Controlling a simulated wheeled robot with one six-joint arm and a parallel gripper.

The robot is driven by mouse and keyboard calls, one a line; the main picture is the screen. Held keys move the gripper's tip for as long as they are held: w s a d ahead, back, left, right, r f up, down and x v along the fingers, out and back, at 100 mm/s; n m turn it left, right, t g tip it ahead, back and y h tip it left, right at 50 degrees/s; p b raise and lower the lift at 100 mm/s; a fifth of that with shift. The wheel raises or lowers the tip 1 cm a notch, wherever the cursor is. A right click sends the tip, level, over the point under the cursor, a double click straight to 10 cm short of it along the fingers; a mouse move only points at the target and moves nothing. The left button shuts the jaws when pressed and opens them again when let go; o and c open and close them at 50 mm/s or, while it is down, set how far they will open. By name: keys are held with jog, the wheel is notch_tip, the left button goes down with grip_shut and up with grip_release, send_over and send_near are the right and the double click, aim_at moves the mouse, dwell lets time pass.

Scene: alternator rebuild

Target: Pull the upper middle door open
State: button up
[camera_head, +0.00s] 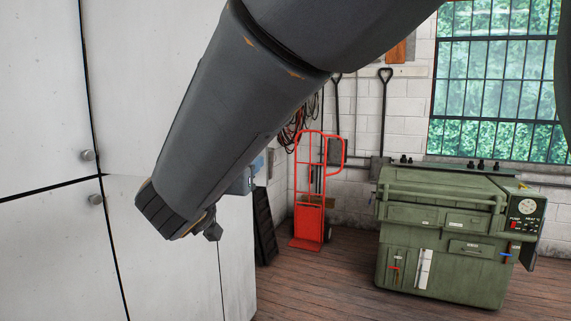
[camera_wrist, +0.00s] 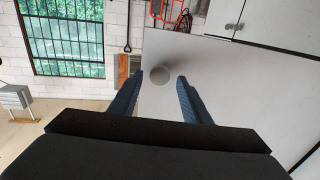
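A tall white cabinet fills the left of the head view; its upper door (camera_head: 135,60) right of the long vertical seam is partly behind my arm. That door's knob is hidden there. In the wrist view a round grey knob (camera_wrist: 158,75) stands on a pale door panel (camera_wrist: 225,90). My gripper (camera_wrist: 161,79) is open, with one blue finger on each side of the knob and a gap showing at both sides. How deep the knob sits between the fingers I cannot tell. In the head view only a small part of my gripper (camera_head: 212,230) shows below my arm.
Two other knobs, an upper one (camera_head: 88,155) and a lower one (camera_head: 95,199), sit left of the seam. A red hand truck (camera_head: 309,200) and a green machine (camera_head: 440,235) stand to the right.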

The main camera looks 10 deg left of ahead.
jog(key=shift+f, duration=0.1)
jog(key=s+b, duration=0.3)
jog(key=s, duration=0.4)
jog(key=shift+s, duration=0.4)
jog(key=shift+d, duration=0.1)
